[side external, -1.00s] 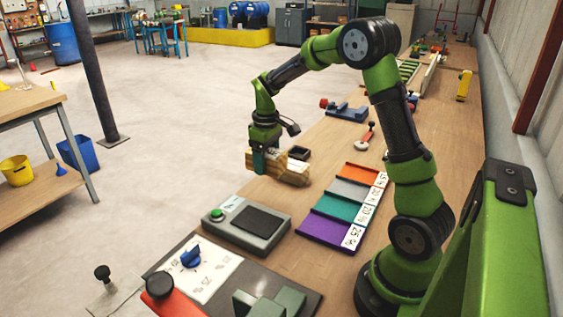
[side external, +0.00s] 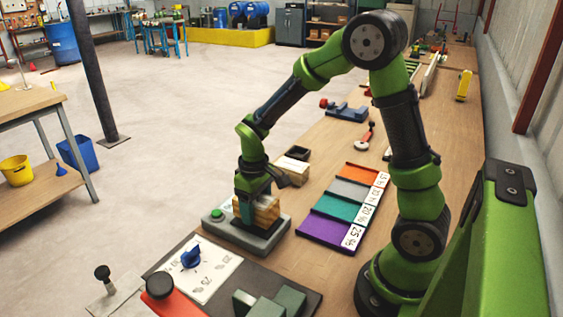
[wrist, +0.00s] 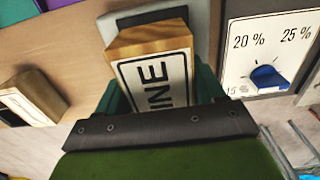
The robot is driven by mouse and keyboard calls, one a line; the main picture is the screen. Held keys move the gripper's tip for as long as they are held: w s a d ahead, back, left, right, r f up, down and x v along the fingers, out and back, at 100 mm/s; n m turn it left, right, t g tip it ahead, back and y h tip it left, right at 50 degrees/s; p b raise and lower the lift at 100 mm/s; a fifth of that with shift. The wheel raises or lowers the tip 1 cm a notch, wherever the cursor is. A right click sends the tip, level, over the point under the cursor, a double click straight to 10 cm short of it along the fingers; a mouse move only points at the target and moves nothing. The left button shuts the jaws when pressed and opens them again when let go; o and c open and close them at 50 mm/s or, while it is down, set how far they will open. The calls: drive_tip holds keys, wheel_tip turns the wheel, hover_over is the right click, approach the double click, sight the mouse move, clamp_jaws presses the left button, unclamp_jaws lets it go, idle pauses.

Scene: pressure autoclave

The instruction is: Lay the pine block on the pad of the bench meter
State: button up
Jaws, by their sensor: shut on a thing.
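The pine block (side external: 267,212) is light wood with a white label, which reads "INE" in the wrist view (wrist: 155,75). My gripper (side external: 250,211) is shut on it, with teal fingers at its two sides. The bench meter (side external: 213,227) is a grey box with a green button and a dark pad (side external: 236,224). The block is over the pad and hides most of it. I cannot tell whether the block touches the pad. In the wrist view the meter's grey edge (wrist: 203,20) shows behind the block.
Another wooden block (side external: 292,171) lies on the bench behind the meter, near a small dark tray (side external: 297,153). A rack of coloured strips with percent labels (side external: 337,209) is to the right. A dial panel (side external: 200,266) with a blue knob is in front.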

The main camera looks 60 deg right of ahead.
drive_tip(key=shift+f, duration=0.7)
drive_tip(key=shift+f, duration=0.15)
drive_tip(key=o, duration=1.2)
drive_tip(key=shift+c, duration=0.2)
